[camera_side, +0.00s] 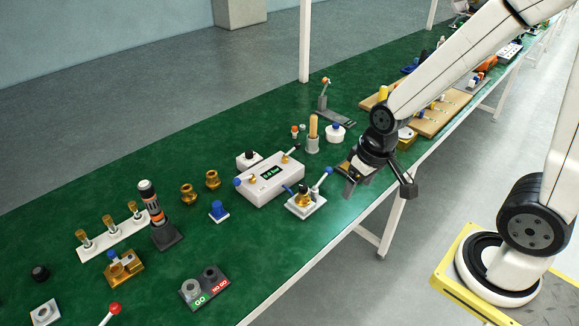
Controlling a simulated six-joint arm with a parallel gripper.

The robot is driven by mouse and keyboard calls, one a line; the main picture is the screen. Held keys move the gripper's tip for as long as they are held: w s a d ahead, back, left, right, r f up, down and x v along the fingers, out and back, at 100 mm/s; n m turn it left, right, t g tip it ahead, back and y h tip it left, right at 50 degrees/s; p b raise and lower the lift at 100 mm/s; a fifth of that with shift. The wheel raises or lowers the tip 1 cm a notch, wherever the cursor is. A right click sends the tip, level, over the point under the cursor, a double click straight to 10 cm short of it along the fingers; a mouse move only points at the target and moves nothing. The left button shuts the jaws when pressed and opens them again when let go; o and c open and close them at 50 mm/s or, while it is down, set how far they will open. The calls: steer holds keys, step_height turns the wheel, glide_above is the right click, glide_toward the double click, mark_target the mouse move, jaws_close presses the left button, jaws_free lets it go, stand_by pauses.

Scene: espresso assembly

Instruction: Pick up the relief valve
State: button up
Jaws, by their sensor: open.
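My gripper (379,192) is open and empty, its two fingers spread wide and pointing down near the bench's front edge. I cannot tell for sure which part is the relief valve. A small brass fitting (303,197) stands on a white square base with blue-tipped levers, left of my gripper. Two loose brass fittings (187,194) (212,179) stand farther left on the green mat. My gripper is apart from all of these. The parts are too small to make out in detail.
A white box with a green display (270,179) stands left of the levered base. A black and orange upright tool (151,205), a white strip with several brass parts (112,238) and a GO/NO GO block (205,287) stand farther left. Bare green mat (255,240) lies in front.

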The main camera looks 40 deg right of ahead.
steer(key=m, duration=0.1)
steer(key=m+t+y, duration=0.5)
steer(key=m+y, duration=0.6)
steer(key=m, duration=1.1)
glide_toward(303, 194)
steer(key=shift+w+a+f, duration=0.2)
steer(key=shift+a+f, duration=0.2)
steer(key=shift+a, duration=0.1)
steer(key=shift+w+a+f, duration=0.25)
steer(key=shift+a+f, duration=0.2)
steer(key=shift+a, duration=0.05)
steer(key=shift+w+d+f+m+t, duration=0.3)
steer(key=shift+d+f+m+t, duration=0.1)
steer(key=shift+d+m, duration=0.2)
steer(key=shift+a, duration=0.15)
steer(key=shift+x, duration=3.85)
steer(key=shift+w, duration=0.1)
jaws_close()
